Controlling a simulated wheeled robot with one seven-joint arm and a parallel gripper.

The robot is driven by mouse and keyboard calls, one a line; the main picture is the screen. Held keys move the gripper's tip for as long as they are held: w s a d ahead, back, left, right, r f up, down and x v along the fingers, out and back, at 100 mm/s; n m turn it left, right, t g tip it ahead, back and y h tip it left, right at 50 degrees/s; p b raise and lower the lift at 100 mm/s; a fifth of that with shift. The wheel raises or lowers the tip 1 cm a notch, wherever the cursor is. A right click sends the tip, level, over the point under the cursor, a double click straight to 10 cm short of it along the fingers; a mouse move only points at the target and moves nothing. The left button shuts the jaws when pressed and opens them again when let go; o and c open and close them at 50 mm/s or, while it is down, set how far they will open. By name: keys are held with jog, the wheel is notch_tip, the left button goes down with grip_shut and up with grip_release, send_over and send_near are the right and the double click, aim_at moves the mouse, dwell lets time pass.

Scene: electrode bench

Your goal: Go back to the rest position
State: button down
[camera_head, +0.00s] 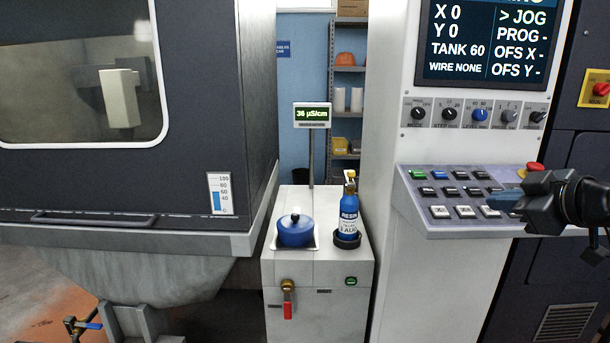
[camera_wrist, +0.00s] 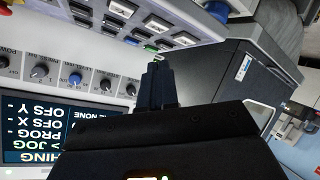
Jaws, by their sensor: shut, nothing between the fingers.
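My gripper (camera_head: 500,199) is at the right of the head view, in front of the sloped button panel (camera_head: 416,196) of the machine console. Its fingers point left over the panel and hide some of the buttons. In the wrist view my gripper (camera_wrist: 157,70) shows as dark fingers closed together, with nothing between them. Whether the fingertips touch the panel, I cannot tell. The console screen (camera_head: 488,40) reads JOG, TANK 60 and WIRE NONE. A row of knobs (camera_head: 480,114) sits under the screen.
A grey cabinet (camera_head: 318,290) stands left of the console, with a blue-lidded pot (camera_head: 296,233), a blue resin bottle (camera_head: 348,213) and a conductivity display (camera_head: 312,115). A red emergency button (camera_head: 535,167) is close to my gripper. The large machine tank (camera_head: 120,190) fills the left.

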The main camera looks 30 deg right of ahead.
jog(key=w+a+f+m+t, duration=0.2)
jog(key=w+a+f+m, duration=0.15)
jog(key=a+f, duration=0.75)
jog(key=s+a+f+m, duration=0.1)
jog(key=s+a+f, duration=0.15)
jog(key=a, duration=0.35)
jog(key=s+a+f+m, duration=0.2)
jog(key=a+f, duration=0.2)
jog(key=a, duration=0.2)
jog(key=s+a+f, duration=0.4)
jog(key=s+a, duration=0.4)
jog(key=s, duration=0.5)
jog(key=s+a+r+n+y, duration=0.1)
jog(key=s, duration=0.5)
jog(key=s+a+r+n+y, duration=0.1)
jog(key=s+r+n+y, duration=0.1)
jog(key=s, duration=0.4)
jog(key=shift+s+a+r+y, duration=0.15)
jog(key=shift+a+r+y, duration=0.05)
jog(key=shift+a+y, duration=0.1)
